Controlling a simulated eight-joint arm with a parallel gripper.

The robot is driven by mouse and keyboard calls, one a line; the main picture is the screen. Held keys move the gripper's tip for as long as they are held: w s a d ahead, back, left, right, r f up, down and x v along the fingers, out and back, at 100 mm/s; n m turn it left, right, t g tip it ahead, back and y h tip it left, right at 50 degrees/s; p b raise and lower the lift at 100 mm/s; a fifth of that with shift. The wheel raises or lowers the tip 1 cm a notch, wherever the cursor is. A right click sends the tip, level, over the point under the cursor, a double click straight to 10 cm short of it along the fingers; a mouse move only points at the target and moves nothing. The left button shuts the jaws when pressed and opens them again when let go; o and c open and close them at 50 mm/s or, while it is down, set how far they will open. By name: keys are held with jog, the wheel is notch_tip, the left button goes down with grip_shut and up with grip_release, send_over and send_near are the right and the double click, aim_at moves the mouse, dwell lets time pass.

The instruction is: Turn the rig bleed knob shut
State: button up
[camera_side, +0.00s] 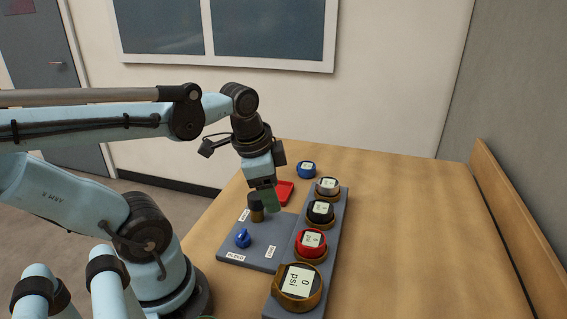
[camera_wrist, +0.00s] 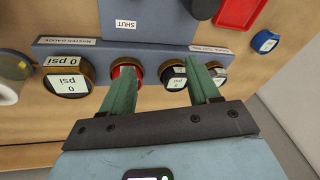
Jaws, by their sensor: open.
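A small blue knob (camera_side: 243,239) stands on the grey rig plate (camera_side: 262,232) in the side view, among small white labels. The label in front of it seems to read BLEED, but the print is tiny. A dark cylinder with a brownish base (camera_side: 256,209) stands farther back on the plate. My gripper (camera_side: 270,202) is above the plate's back part, near that cylinder and apart from the blue knob. In the wrist view my gripper (camera_wrist: 163,75) has its green fingers spread with nothing held. That view shows a SHUT label (camera_wrist: 125,24), but not the blue knob.
Several gauges, including a brass one (camera_side: 298,286) and a red one (camera_side: 311,243), line the plate's right side. A red tray (camera_side: 287,188) and a blue gauge (camera_side: 306,169) lie beyond. The wooden table (camera_side: 410,230) is clear to the right.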

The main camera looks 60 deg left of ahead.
aim_at(242, 232)
jog(key=s+a+r+m+g, duration=0.1)
jog(key=s+a+m+g, duration=0.25)
jog(key=s, duration=0.25)
jog(key=shift+m+h, duration=0.35)
jog(key=shift+h, duration=0.05)
jog(key=shift+w+d+f, duration=0.1)
jog(key=shift+d+f, duration=0.05)
jog(key=shift+f, duration=1.85)
jog(key=shift+d+f, duration=0.2)
jog(key=shift+f, duration=1.75)
jog(key=shift+w+d+f, duration=0.1)
jog(key=shift+d+f, duration=0.05)
jog(key=shift+f, duration=1.85)
jog(key=c, duration=1)
jog(key=shift+c, duration=0.2)
